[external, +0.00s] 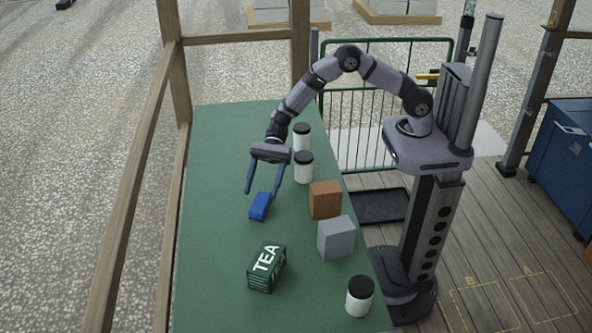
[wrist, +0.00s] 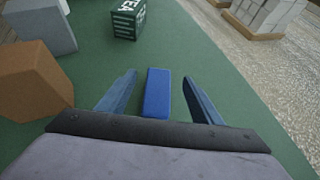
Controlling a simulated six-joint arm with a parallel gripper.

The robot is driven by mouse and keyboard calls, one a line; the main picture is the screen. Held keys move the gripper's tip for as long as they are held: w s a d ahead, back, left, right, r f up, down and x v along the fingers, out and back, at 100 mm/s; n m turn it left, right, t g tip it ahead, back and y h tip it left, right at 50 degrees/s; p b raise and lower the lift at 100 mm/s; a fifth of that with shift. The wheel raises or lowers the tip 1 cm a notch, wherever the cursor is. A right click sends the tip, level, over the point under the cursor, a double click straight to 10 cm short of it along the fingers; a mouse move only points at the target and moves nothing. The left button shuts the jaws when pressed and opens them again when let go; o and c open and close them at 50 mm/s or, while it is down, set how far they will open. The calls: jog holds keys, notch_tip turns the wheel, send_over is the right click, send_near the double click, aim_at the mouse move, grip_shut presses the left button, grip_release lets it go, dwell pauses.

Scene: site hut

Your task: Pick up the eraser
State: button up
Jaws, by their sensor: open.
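The eraser is a small blue block (external: 260,206) lying on the green table. In the wrist view the eraser (wrist: 157,93) lies between my two blue fingers, with a gap on each side. My gripper (external: 264,193) is open and points down over the eraser in the external view. The fingers are apart and hold nothing. In the wrist view my gripper (wrist: 160,92) has its left finger closer to the eraser than its right one. The eraser's near end is partly hidden behind the gripper body.
On the green table (external: 215,250) stand a green TEA box (external: 266,270), a grey block (external: 336,238), a brown block (external: 325,200) and white jars with black lids (external: 303,168) (external: 359,297). The table left of the eraser is clear. Wooden posts (external: 172,60) edge the table.

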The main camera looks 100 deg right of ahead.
aim_at(261, 200)
notch_tip(261, 200, down, 3)
jog(key=shift+f+p, duration=0.2)
jog(key=shift+p, duration=0.15)
jog(key=shift+p+x, duration=0.55)
jog(key=shift+x, duration=0.4)
jog(key=shift+w+a+f, duration=0.15)
jog(key=shift+a+f, duration=0.05)
jog(key=shift+a, duration=0.25)
jog(key=shift+c, duration=0.4)
jog(key=c, duration=1.1)
